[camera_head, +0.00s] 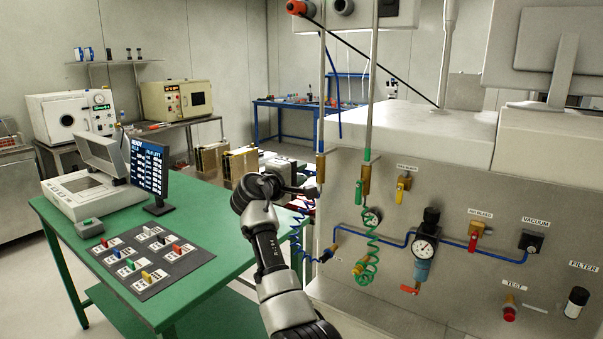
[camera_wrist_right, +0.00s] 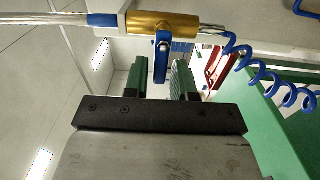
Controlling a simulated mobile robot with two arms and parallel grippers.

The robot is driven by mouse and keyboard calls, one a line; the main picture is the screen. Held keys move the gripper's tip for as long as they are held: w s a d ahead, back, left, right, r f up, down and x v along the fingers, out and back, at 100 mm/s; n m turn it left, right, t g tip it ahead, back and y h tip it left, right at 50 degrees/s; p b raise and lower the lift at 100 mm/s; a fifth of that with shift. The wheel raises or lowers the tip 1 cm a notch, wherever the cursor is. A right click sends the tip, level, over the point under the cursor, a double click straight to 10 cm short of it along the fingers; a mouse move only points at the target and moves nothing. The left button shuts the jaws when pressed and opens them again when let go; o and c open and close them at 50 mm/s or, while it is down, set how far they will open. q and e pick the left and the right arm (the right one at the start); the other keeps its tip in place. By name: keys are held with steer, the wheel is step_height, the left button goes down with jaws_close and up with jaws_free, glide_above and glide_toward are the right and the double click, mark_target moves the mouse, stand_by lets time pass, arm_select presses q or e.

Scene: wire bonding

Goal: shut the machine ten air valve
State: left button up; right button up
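My right gripper (camera_head: 302,188) reaches to a brass valve (camera_head: 320,167) on a vertical pipe with blue hose at the left end of the grey machine panel (camera_head: 385,255). In the right wrist view, the brass valve body (camera_wrist_right: 175,25) has a short blue handle (camera_wrist_right: 161,55) that stands across the pipe line. The two green fingers of my right gripper (camera_wrist_right: 160,72) are apart, one on each side of the handle, with gaps visible. I can read no machine number at this valve. My left gripper is out of view.
To the right are a green-handled valve (camera_head: 358,192), a yellow-handled valve (camera_head: 402,188), a pressure gauge (camera_head: 424,248) and a red-handled valve (camera_head: 478,236). A coiled blue hose (camera_wrist_right: 265,75) hangs close to the gripper. A green table (camera_head: 215,235) stands to the left.

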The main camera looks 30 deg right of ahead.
steer(key=b+v, duration=0.1)
steer(key=v, duration=0.8)
steer(key=shift+b, duration=0.3)
steer(key=shift+a, duration=0.15)
